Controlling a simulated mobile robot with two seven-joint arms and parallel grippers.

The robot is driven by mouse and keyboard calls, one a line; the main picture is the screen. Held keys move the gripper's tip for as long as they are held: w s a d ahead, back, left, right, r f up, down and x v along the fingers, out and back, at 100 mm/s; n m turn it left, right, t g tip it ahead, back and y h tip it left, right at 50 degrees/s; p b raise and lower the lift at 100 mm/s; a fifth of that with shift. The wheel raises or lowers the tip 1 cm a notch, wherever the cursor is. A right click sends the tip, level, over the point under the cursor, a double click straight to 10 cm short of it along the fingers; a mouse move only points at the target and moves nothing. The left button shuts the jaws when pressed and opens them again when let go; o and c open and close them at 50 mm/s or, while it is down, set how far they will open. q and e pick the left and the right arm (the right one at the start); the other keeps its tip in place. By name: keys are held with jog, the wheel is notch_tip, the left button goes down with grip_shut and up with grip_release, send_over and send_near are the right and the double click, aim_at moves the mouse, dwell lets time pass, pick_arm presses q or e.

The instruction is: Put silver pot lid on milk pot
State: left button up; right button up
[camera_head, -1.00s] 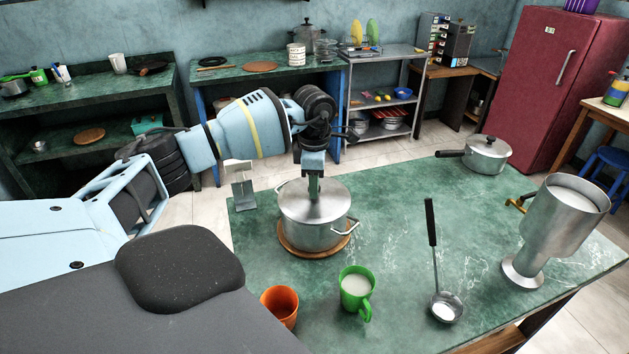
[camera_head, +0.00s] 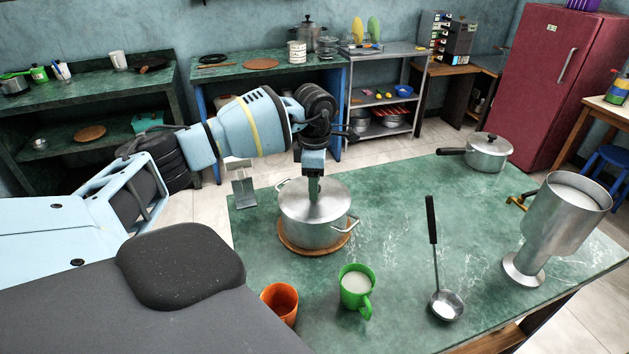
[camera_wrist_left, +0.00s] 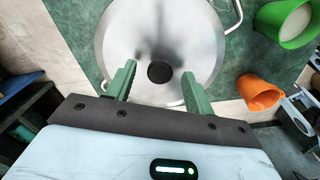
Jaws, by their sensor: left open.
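A silver pot (camera_head: 313,228) with two side handles stands on a round wooden board (camera_head: 318,252) on the green table. The silver lid (camera_head: 330,198) lies on top of this pot. In the left wrist view the lid (camera_wrist_left: 160,30) shows a dark round knob (camera_wrist_left: 160,72). My left gripper (camera_head: 315,196) is over the lid from above. Its green fingers (camera_wrist_left: 160,82) are open, one on each side of the knob, with gaps between. My right gripper is not in view.
A lidded saucepan (camera_head: 487,155) with a black handle stands at the table's back right. A green mug (camera_head: 356,290) of white liquid, an orange cup (camera_head: 279,303), a ladle (camera_head: 445,305) and a tall metal vessel (camera_head: 550,235) stand or lie nearer. The table's middle is clear.

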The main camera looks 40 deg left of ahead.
pick_arm(q)
notch_tip(320, 180, up, 7)
jog(key=shift+r, duration=0.2)
dwell(0.6)
